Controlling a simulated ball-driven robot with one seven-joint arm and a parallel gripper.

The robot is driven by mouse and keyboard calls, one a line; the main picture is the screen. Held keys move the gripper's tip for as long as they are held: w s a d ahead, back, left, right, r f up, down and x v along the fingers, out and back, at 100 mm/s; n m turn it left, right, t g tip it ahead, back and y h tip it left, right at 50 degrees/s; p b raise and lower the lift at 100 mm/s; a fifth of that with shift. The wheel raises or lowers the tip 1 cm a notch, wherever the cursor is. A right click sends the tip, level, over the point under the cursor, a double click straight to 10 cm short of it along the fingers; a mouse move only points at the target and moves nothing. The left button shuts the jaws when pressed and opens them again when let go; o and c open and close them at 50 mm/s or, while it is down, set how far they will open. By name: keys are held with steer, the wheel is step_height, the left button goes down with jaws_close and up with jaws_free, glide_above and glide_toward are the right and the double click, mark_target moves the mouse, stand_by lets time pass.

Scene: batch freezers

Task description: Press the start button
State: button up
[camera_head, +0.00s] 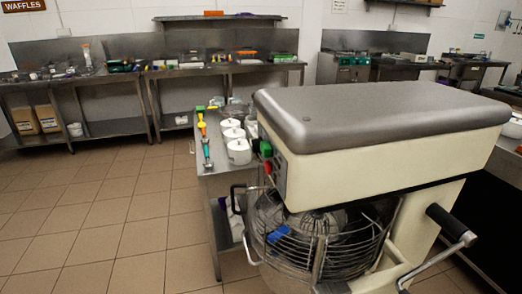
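A large cream mixer (395,150) with a grey top stands at the right. On its left end face is a green button (266,149). A red button (268,167) sits just below the green one. I cannot read any label on either, so which one is the start button shows only by colour. A wire guard (318,245) surrounds the mixing bowl under the head. My gripper is not in view.
A steel table (220,180) with white lidded containers (239,151) and colourful scoops (203,127) stands beside the mixer's left. A crank lever (446,222) sticks out at the mixer's right. Steel counters (105,77) line the back wall. Tiled floor at left is clear.

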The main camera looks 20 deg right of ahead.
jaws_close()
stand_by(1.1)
